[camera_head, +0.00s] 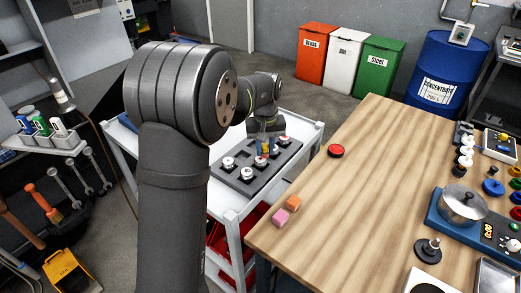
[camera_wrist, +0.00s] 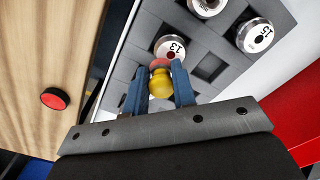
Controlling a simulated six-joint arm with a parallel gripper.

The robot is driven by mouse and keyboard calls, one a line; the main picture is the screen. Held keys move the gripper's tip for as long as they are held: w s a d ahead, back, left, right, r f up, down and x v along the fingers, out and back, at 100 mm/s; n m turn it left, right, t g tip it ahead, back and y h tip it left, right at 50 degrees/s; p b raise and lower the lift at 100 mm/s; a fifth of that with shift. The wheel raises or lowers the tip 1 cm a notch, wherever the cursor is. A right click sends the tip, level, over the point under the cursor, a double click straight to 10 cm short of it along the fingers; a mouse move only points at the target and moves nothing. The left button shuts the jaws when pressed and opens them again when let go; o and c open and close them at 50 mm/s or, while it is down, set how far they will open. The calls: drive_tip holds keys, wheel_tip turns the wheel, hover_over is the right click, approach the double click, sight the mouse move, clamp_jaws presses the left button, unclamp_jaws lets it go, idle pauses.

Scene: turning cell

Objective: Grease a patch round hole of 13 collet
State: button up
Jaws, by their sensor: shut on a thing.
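In the wrist view, the collet marked 13 (camera_wrist: 173,43) stands in a grey rack (camera_wrist: 127,70), its pale face with a dark central hole towards the camera. My gripper (camera_wrist: 160,88) is shut on a yellow round-knobbed tool (camera_wrist: 160,84) with a reddish pad at its far end. The pad is right beside the lower edge of the 13 collet; I cannot tell if they touch. In the head view, my gripper (camera_head: 265,147) is low over the rack (camera_head: 237,180), and my arm hides part of the scene.
The collet marked 15 (camera_wrist: 256,35) and another collet (camera_wrist: 206,5) stand nearby in the rack. The rack sits on a white cart (camera_head: 232,212). A wooden table (camera_head: 370,190) beside it carries a red button (camera_head: 336,151) and orange and pink blocks (camera_head: 286,209).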

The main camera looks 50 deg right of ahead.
drive_tip(key=shift+d, duration=0.2)
drive_tip(key=shift+a, duration=1.6)
drive_tip(key=r, duration=0.3)
drive_tip(key=shift+a+r, duration=0.1)
drive_tip(key=shift+a, duration=0.25)
drive_tip(key=shift+r, duration=2.45)
